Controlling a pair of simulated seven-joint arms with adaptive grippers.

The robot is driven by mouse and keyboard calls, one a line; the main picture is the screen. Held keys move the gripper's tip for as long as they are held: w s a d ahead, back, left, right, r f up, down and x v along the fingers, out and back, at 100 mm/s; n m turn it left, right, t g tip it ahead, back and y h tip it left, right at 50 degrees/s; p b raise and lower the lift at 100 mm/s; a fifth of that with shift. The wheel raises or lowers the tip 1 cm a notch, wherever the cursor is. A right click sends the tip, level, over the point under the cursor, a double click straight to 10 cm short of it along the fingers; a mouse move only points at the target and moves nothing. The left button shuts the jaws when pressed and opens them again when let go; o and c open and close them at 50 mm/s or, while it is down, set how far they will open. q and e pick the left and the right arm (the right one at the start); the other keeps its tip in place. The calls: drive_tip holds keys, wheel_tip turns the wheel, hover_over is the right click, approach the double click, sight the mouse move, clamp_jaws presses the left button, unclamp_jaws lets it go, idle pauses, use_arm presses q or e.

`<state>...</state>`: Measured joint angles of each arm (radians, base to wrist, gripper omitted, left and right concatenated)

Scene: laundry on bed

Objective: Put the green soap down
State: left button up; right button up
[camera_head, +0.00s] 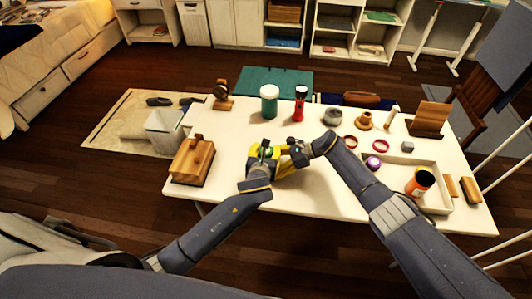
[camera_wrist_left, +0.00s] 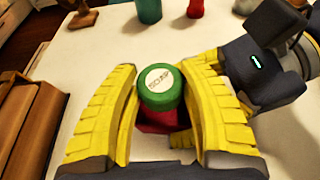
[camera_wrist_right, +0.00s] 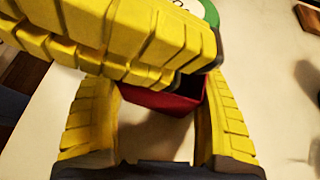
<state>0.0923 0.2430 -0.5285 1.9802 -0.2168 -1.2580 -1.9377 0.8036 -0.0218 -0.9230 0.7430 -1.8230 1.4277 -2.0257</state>
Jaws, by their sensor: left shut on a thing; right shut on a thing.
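The green round soap (camera_wrist_left: 160,88), with a white label reading SOAP, sits between the yellow fingers of my left gripper (camera_head: 264,152), which is shut on it. A dark red box (camera_wrist_left: 158,122) shows directly below the soap; I cannot tell whether they touch. My right gripper (camera_head: 290,152) is shut on the red box, which also shows between its fingers in the right wrist view (camera_wrist_right: 165,102). There, my left gripper's fingers cross in front and hide much of the box, and only a green edge of the soap (camera_wrist_right: 211,12) shows. In the head view the grippers largely hide both things.
Both grippers are over the white table (camera_head: 330,195). A wooden block (camera_head: 192,160) stands at its left. A green jar (camera_head: 269,101) and a red bottle (camera_head: 299,103) stand behind the grippers. A white tray (camera_head: 436,207) with an orange can (camera_head: 420,182) lies right. The front middle is clear.

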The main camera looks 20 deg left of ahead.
use_arm(q)
drive_tip(key=shift+f, duration=0.55)
drive_tip(key=shift+f, duration=0.45)
